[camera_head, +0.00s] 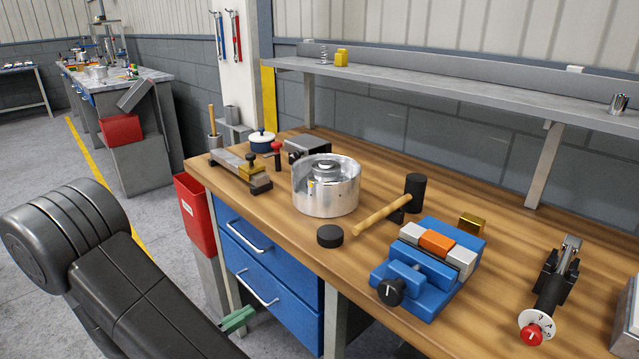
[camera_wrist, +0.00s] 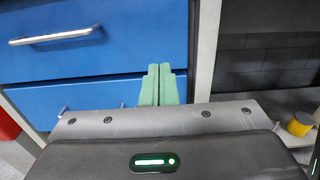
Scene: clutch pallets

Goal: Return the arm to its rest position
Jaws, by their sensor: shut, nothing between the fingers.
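My gripper (camera_head: 238,319) shows by its green fingertips in the head view, low in front of the workbench and below the top's edge. My black arm crosses the lower left of that view and hides the rest of the gripper. In the wrist view my gripper (camera_wrist: 158,84) is shut, its two green fingers together with nothing between them. The fingers point toward the blue drawers (camera_wrist: 95,45) of the bench, which also show in the head view (camera_head: 270,262). I cannot tell the exact gap to them.
The wooden workbench (camera_head: 330,240) carries a metal housing (camera_head: 326,190), a mallet (camera_head: 382,214), a blue vise (camera_head: 415,290) and a black puck (camera_head: 330,236). A red bin (camera_head: 196,212) stands at the bench's left end. Grey floor (camera_head: 165,185) left of the bench is open.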

